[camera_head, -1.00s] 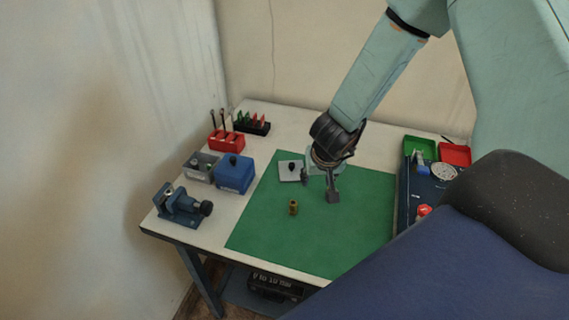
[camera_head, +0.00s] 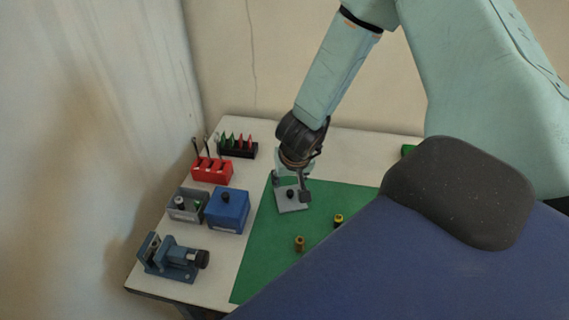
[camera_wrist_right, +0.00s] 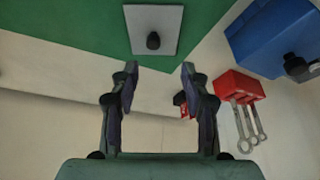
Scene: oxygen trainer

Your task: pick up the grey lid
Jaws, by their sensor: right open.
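The grey lid (camera_head: 294,207) is a flat square plate with a dark knob in its middle. My right gripper (camera_head: 290,191) is open and empty, above the lid in the head view. In the right wrist view the lid (camera_wrist_right: 168,20) shows beyond the fingertips, with its knob roughly in line with the gap between the open fingers (camera_wrist_right: 160,68). The fingers appear apart from the knob. My left gripper is not in view.
A blue box (camera_head: 229,212) with a black knob and an open grey box (camera_head: 183,216) stand left of the lid. A red tool holder (camera_head: 212,171), a black rack (camera_head: 240,151) and a blue vise (camera_head: 170,262) are nearby. Small brass parts (camera_head: 299,244) stand on the mat.

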